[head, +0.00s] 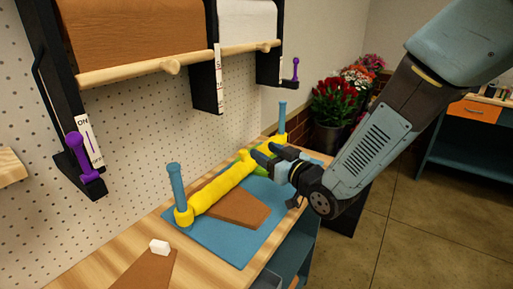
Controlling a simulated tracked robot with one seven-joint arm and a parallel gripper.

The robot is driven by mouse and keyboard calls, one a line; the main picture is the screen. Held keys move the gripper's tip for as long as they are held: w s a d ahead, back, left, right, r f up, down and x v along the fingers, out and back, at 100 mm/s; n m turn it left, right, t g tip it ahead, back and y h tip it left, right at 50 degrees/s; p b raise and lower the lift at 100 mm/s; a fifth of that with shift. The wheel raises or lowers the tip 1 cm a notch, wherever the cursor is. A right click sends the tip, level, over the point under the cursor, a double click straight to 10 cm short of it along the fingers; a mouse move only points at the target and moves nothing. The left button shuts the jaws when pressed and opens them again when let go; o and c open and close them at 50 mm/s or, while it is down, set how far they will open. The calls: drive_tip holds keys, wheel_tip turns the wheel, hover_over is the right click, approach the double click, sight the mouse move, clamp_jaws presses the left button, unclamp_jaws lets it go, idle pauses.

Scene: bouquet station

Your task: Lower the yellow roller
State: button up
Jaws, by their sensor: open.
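The yellow roller (221,190) is a long yellow bar running diagonally over the blue mat (228,248). Its near end has a yellow ring around a blue upright post (174,188), and its far end is by a second blue post (282,118). A brown sheet (243,208) lies on the mat beside and partly under the roller. My gripper (262,158) is open at the roller's far half, by a green part (246,158). Whether the fingers touch the roller is unclear. The arm hides part of the mat's right side.
Brown and white paper rolls (132,30) hang on the pegboard wall behind, with purple levers (84,160) on their brackets. Flowers stand beyond the table.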

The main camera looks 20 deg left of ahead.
drive_tip(key=shift+v, duration=1.05)
drive_tip(key=shift+w, duration=0.1)
